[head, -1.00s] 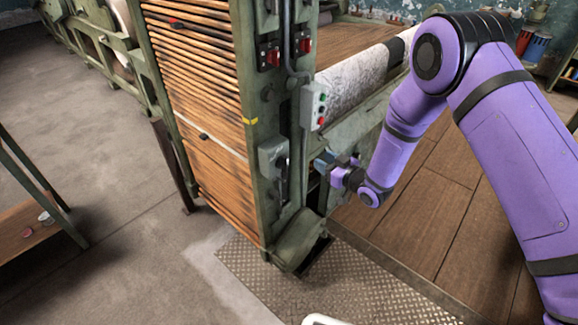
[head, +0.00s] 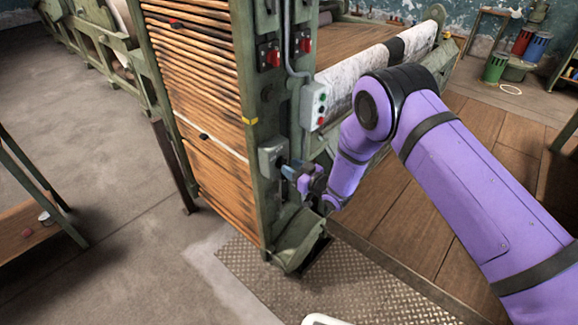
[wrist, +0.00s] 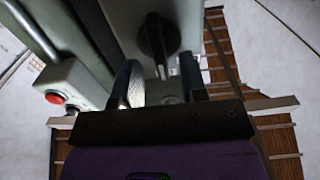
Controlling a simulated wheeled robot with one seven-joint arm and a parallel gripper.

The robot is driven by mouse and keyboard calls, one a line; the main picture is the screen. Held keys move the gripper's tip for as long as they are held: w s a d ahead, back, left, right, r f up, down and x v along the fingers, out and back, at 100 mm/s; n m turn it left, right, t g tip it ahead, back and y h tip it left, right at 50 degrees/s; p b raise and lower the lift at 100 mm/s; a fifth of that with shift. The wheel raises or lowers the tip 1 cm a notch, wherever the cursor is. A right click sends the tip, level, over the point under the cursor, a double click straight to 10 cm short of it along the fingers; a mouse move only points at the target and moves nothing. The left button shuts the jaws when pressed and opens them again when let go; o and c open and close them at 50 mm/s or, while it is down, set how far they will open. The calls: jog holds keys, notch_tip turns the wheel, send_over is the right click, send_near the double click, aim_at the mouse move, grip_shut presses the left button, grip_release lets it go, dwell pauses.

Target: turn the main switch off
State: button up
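The main switch looks to be the grey box (head: 270,154) low on the green machine post; I see no readable label. In the wrist view its dark handle (wrist: 155,38) sticks out from the pale housing and points roughly down the picture. My gripper (head: 287,170) is right in front of the box in the head view and hides the handle there. In the wrist view my gripper (wrist: 160,68) is open, one finger on each side of the handle's lower end. Whether either finger touches the handle I cannot tell.
A grey push-button box (head: 315,105) is mounted above and right of my gripper; its red button (wrist: 54,98) shows in the wrist view. Red rotary switches (head: 270,56) sit higher on the post. A green rounded housing (head: 299,243) and a metal tread plate (head: 340,290) lie below.

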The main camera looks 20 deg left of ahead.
jog(key=shift+x, duration=0.75)
jog(key=shift+c, duration=0.4)
grip_shut()
